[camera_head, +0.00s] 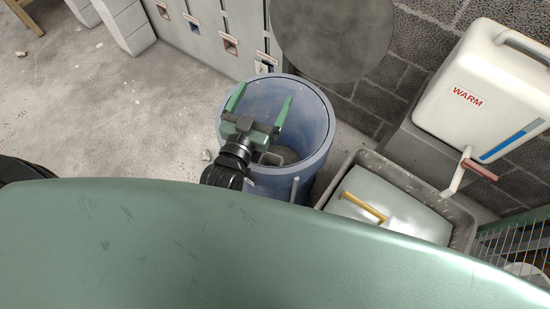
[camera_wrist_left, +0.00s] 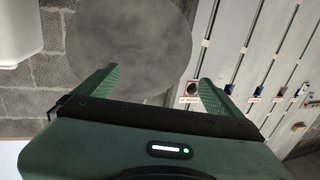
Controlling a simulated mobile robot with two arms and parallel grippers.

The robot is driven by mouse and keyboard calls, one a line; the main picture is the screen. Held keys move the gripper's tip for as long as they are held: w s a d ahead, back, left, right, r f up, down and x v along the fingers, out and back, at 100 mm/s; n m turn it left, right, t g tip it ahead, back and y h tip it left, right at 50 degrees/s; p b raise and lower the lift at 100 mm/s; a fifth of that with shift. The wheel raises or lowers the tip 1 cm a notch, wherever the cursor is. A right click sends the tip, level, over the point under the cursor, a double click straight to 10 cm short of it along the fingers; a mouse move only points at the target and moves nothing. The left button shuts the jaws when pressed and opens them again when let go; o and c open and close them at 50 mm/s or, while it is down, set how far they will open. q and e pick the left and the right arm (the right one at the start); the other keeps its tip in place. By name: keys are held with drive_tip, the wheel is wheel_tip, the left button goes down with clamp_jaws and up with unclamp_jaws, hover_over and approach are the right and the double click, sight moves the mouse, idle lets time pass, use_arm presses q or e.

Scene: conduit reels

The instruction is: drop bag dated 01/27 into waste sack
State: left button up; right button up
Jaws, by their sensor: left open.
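My left gripper (camera_head: 261,104) is open, its two green fingers spread apart over the mouth of a blue round bin (camera_head: 322,128). Nothing shows between the fingers. The left wrist view also shows the open fingers (camera_wrist_left: 158,82), with no bag between them. A dark grey item lies partly hidden inside the bin under the gripper; I cannot tell what it is. No bag with a readable date 01/27 shows, and I cannot make out a waste sack. My right gripper is not in view.
A white container marked WARM (camera_head: 475,90) with a tap stands at right. Below it, a grey tub (camera_head: 462,212) holds a pale lid with a yellow handle (camera_head: 364,207). Grey lockers (camera_head: 200,30) and a round grey disc (camera_head: 330,40) stand behind. Open floor (camera_head: 90,110) lies left.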

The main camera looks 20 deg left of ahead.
use_arm(q)
drive_tip(key=shift+s+a, duration=0.15)
drive_tip(key=shift+s, duration=2.1)
drive_tip(key=shift+f, duration=0.1)
drive_tip(key=s+a+f+m+g, duration=0.1)
drive_tip(key=s+f+g, duration=0.4)
drive_tip(key=f+g, duration=0.25)
drive_tip(key=s+a+f+g+y, duration=0.1)
drive_tip(key=s+a+g, duration=0.3)
drive_tip(key=s+g, duration=0.55)
drive_tip(key=s+f+t, duration=0.1)
drive_tip(key=s+f, duration=0.2)
drive_tip(key=f, duration=2.2)
drive_tip(key=s+a+f+g, duration=0.1)
drive_tip(key=s+a+f, duration=0.2)
drive_tip(key=s+f, duration=1.4)
drive_tip(key=shift+s+f+y, duration=0.3)
drive_tip(key=shift+f, duration=0.05)
